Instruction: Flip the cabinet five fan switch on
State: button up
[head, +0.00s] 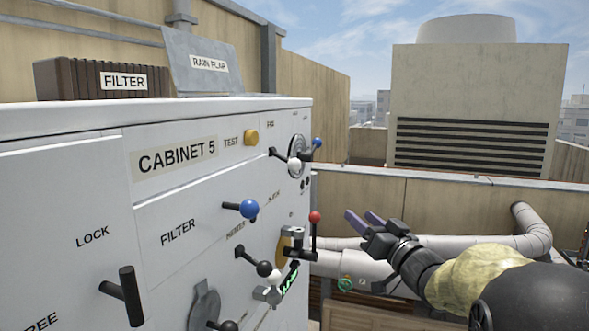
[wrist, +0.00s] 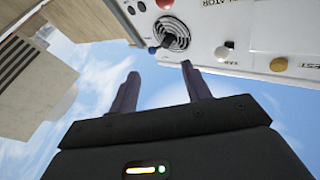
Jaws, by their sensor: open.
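Cabinet 5 (head: 60,200) is a white cabinet filling the left of the head view. A label that seems to read FAN is near its upper right corner. Below that label a black lever with a white ball (head: 293,163) sticks out, likely the fan switch; its on or off state cannot be told. A white knob (wrist: 222,53) beside a small label shows in the wrist view, apart from my fingers. My gripper (head: 358,215) is open and empty, right of the cabinet and lower than the white ball. Its two fingers (wrist: 160,72) stand apart against the sky.
A blue-ball lever (head: 317,143), a red-ball lever (head: 315,217), another blue knob (head: 249,208) and a black-ball lever (head: 264,268) stick out nearby. A yellow button (head: 251,137) is by TEST. Grey pipes (head: 450,245) run behind my arm. Open air lies between gripper and cabinet.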

aim_at(295, 163)
jog(key=s+a+r+n+g+y, duration=0.2)
jog(key=s+r+n+g+y, duration=0.2)
jog(key=y, duration=0.4)
jog(key=shift+r+n+g+y+b, duration=0.3)
jog(key=shift+n+g+b, duration=0.1)
jog(key=shift+n, duration=0.4)
jog(key=shift+a, duration=0.1)
jog(key=p+x, duration=0.8)
jog(key=x, duration=0.9)
jog(key=shift+w+a, duration=0.15)
jog(key=shift+a, duration=0.05)
jog(key=shift+d+r, duration=0.1)
grip_shut()
